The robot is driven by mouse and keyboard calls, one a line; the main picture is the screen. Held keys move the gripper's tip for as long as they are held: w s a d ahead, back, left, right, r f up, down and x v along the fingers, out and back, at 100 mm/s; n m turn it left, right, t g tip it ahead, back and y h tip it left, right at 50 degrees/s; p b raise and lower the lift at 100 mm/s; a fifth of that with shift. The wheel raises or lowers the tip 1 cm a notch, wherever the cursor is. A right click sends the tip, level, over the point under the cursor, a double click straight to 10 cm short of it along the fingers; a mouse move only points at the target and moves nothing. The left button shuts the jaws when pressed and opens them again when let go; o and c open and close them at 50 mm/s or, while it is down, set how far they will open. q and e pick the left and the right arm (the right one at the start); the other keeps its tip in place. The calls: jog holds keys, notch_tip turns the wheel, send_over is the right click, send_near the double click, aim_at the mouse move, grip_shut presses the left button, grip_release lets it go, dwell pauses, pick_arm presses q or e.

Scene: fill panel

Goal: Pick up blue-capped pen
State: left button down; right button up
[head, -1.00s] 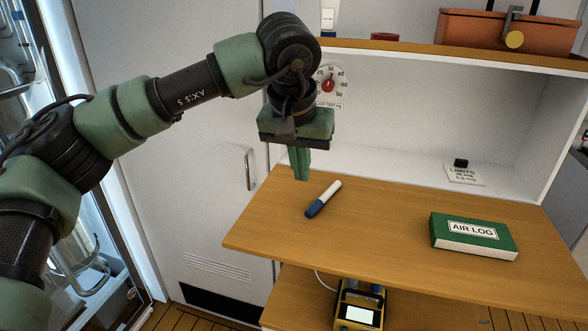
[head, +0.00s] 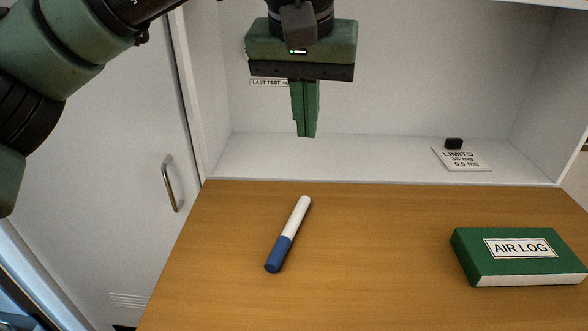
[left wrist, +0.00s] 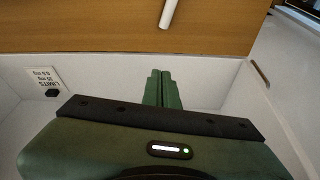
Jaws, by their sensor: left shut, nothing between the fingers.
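The blue-capped pen (head: 289,232) lies on the wooden shelf, its white end pointing away and its blue cap toward me. My left gripper (head: 307,134) is shut and empty, fingers pointing down. In the head view it shows above and beyond the pen's white end, apart from it. In the left wrist view the shut fingers (left wrist: 162,76) point toward the shelf, and the white part of the pen (left wrist: 169,12) shows at the top edge; its blue cap is out of that view. My right gripper is not in view.
A green AIR LOG book (head: 519,258) lies on the wooden shelf (head: 380,260) to the right of the pen. A cabinet door with a handle (head: 170,184) is at left. The wood around the pen is clear.

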aim_at(309, 195)
pick_arm(q)
jog(key=f, duration=0.1)
jog(key=d+f+p, duration=0.1)
jog(key=f, duration=0.1)
jog(key=shift+s+f, duration=0.1)
jog(key=shift+f, duration=0.05)
jog(key=x, duration=0.2)
jog(key=p+x, duration=0.1)
jog(key=x, duration=0.3)
jog(key=shift+w+a, duration=0.1)
jog(key=shift+w, duration=0.2)
jog(key=s, duration=0.1)
jog(key=s+p, duration=0.1)
jog(key=s, duration=0.2)
jog(key=shift+a+p, duration=0.25)
jog(key=shift+p, duration=0.15)
jog(key=shift+s, duration=0.1)
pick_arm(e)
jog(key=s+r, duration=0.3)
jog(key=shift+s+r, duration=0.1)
